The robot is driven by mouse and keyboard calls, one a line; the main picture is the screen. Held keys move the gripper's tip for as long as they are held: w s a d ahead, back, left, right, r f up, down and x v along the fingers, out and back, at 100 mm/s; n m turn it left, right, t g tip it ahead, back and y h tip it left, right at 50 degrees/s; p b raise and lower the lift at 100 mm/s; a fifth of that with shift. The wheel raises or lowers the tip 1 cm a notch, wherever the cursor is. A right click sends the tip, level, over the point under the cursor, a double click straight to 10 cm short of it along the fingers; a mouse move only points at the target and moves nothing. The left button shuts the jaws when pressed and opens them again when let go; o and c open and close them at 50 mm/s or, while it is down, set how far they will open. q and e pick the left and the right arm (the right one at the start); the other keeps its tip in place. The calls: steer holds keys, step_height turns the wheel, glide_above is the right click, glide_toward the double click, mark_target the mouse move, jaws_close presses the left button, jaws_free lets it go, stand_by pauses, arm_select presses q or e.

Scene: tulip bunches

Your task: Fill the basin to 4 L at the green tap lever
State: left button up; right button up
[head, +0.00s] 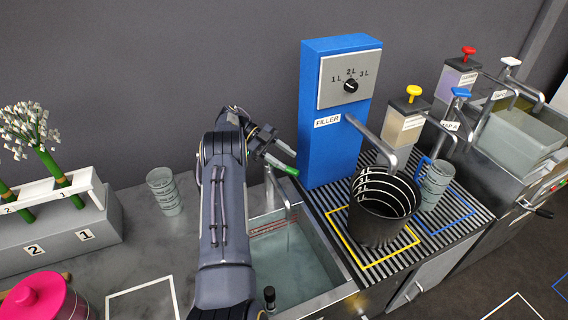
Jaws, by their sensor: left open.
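The basin (333,291) is a grey sunken sink in the counter, with red marks on its inner back wall and pale water inside; I cannot read the level. A curved metal tap (284,208) stands at its back edge, over the basin. The green tap lever (283,166) points right, toward the blue filler. My left gripper (268,147) is open, right beside the lever at its left end; I cannot tell whether they touch. My left arm hides the basin's left side. My right gripper is not in view.
Right of the basin, a blue filler (330,155) stands behind a black bucket (365,225) on a striped grate. A clear jug (434,187) stands further right. A ribbed glass (165,192), a flower stand (80,236) and a pink pot (38,297) are at left.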

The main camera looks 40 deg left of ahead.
arm_select(q)
steer(key=s+d+r+b, duration=0.1)
steer(key=s+d+r, duration=0.7)
steer(key=shift+s+d, duration=0.4)
